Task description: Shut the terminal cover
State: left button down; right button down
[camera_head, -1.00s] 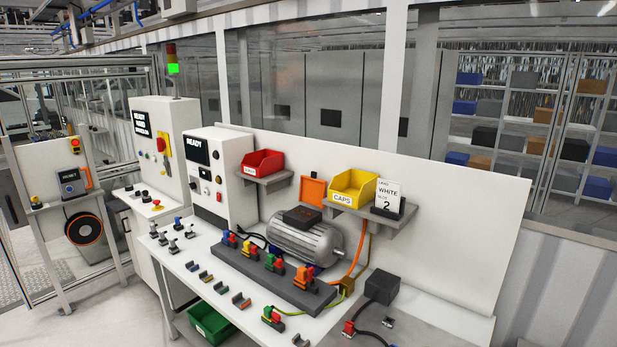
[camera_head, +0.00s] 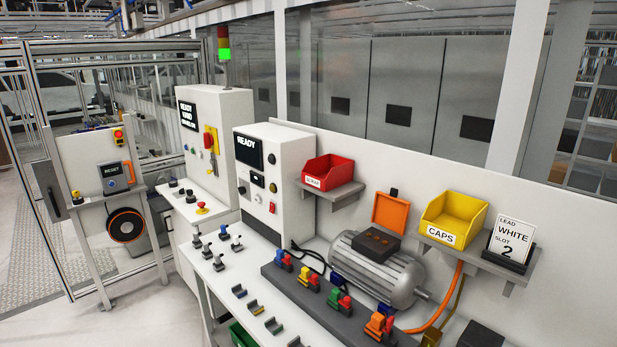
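A grey finned motor (camera_head: 398,283) lies on the bench with a black terminal box (camera_head: 372,243) on its top. An orange square cover (camera_head: 390,213) stands upright, open, at the back edge of the box. A small black tab (camera_head: 394,192) sticks up from its upper edge. I cannot make out the hinge. The top of the box is uncovered and shows small brownish spots. Neither of my grippers is in view.
A shelf behind the motor holds a yellow CAPS bin (camera_head: 453,219) and a LEAD WHITE SLOT 2 card (camera_head: 510,243). A red bin (camera_head: 327,170) sits further left. A dark rack with coloured clamps (camera_head: 325,300) lies in front of the motor.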

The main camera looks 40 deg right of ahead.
aim_at(391, 212)
jog(key=u, duration=0.05)
jog(key=i, duration=1.45)
jog(key=z, duration=0.3)
